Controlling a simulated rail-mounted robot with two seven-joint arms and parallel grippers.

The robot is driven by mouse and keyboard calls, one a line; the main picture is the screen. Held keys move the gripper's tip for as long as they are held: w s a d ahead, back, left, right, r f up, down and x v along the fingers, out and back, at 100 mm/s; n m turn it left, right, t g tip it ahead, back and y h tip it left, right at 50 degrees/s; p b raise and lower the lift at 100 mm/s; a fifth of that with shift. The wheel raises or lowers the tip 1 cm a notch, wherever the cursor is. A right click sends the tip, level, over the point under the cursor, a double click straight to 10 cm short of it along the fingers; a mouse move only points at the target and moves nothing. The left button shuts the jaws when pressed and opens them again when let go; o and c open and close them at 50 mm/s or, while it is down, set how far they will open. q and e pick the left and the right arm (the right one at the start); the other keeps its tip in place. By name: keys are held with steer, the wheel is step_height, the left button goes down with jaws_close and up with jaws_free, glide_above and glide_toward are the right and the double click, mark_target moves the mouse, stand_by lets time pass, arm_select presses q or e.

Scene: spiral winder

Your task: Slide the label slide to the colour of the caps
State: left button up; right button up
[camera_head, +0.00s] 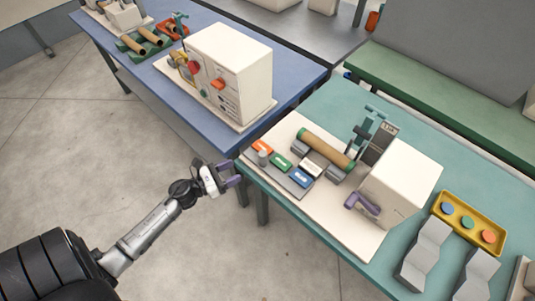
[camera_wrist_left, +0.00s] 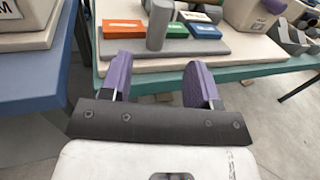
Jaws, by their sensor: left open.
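On the teal table, a cream board (camera_head: 345,222) carries a grey strip with orange (camera_head: 263,147), green (camera_head: 281,162) and blue (camera_head: 300,178) labels. A grey upright peg (camera_head: 263,158) stands by the orange label; the wrist view shows the peg (camera_wrist_left: 159,25) in front of the row, between orange (camera_wrist_left: 123,28) and green (camera_wrist_left: 176,30). Behind lies a brown tube (camera_head: 326,149) with green caps at its ends. My left gripper (camera_head: 233,173) is open and empty, just off the table's near-left edge, its fingers (camera_wrist_left: 160,85) toward the peg. My right gripper is not seen.
A white block (camera_head: 311,164) sits between the labels and tube. A cream box (camera_head: 400,187) with a purple handle (camera_head: 361,204) stands to the right. A yellow tray (camera_head: 468,222) holds coloured discs. A blue table (camera_head: 297,76) with a similar machine is at the back left.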

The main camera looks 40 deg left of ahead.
arm_select(q)
steer(key=p, duration=0.1)
glide_above(268, 162)
stand_by(0.5)
jaws_close()
stand_by(0.6)
